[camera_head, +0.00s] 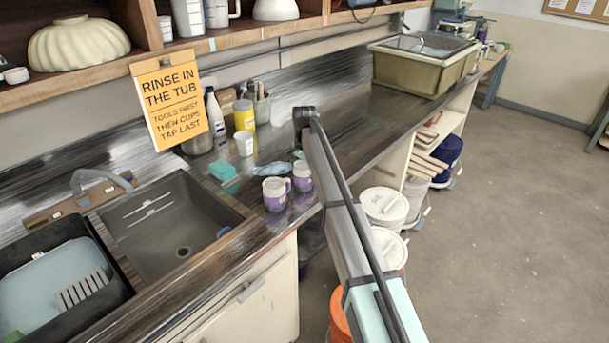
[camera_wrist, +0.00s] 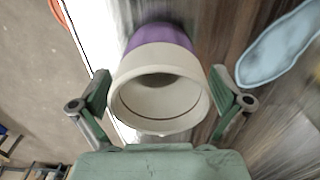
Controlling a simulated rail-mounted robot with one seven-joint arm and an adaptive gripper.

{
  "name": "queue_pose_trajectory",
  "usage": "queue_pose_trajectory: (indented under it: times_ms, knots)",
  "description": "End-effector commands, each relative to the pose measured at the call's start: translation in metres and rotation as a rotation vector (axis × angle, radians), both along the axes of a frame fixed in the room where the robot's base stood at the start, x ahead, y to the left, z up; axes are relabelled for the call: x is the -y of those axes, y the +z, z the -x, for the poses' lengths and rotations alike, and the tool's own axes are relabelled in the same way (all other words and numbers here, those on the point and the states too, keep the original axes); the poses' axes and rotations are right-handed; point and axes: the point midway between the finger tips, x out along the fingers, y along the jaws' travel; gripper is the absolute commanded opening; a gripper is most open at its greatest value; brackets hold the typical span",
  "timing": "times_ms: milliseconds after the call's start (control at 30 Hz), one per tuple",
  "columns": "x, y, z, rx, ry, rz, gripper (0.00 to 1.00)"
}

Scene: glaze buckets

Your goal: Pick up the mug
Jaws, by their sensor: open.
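A mug with a cream upper part and purple lower part (camera_wrist: 160,38) fills the middle of the wrist view, its round mouth facing the camera. My gripper (camera_wrist: 160,88) is open, with one green finger on each side of the mug's cream rim. I see no clear finger contact, and no handle shows in this view. In the head view, two similar mugs stand close together on the counter edge: a front-left mug with a handle (camera_head: 275,195) and a right mug (camera_head: 302,177) beside my arm. I cannot tell for certain which one is between the fingers.
A light-blue cloth (camera_wrist: 276,45) lies on the counter near the mug. A teal sponge (camera_head: 222,170), white cup (camera_head: 244,144) and yellow jar (camera_head: 243,115) stand behind. The sink (camera_head: 165,225) is left. White-lidded buckets (camera_head: 384,206) stand on the floor below the counter edge.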

Motion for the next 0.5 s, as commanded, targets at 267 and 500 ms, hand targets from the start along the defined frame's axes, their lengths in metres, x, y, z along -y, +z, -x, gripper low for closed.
queue_pose_trajectory:
  times_ms: [267, 500]
  knots:
    - [-0.0002, -0.0004, -0.0001, 0.000, 0.000, 0.000, 0.72]
    - [-0.0001, 0.0001, -0.0001, 0.000, 0.000, 0.000, 0.24]
